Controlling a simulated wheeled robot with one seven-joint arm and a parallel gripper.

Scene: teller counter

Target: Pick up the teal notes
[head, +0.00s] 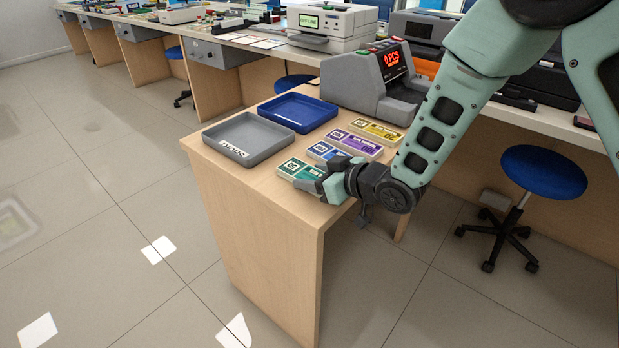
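The teal notes (293,168) lie flat on the wooden counter (245,188), nearest the front edge in a row of note bundles. My gripper (316,178) is at their right end, low over the counter. The fingers overlap the right part of the notes in the head view, so that end is partly hidden. I cannot tell whether the fingers touch the notes or are closed on them.
Behind the teal notes lie blue notes (325,151), purple notes (352,143) and yellow notes (376,131). A grey tray (262,152) and a blue tray (318,122) sit to the left. A counting machine (350,84) stands behind. A blue stool (543,172) is at right.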

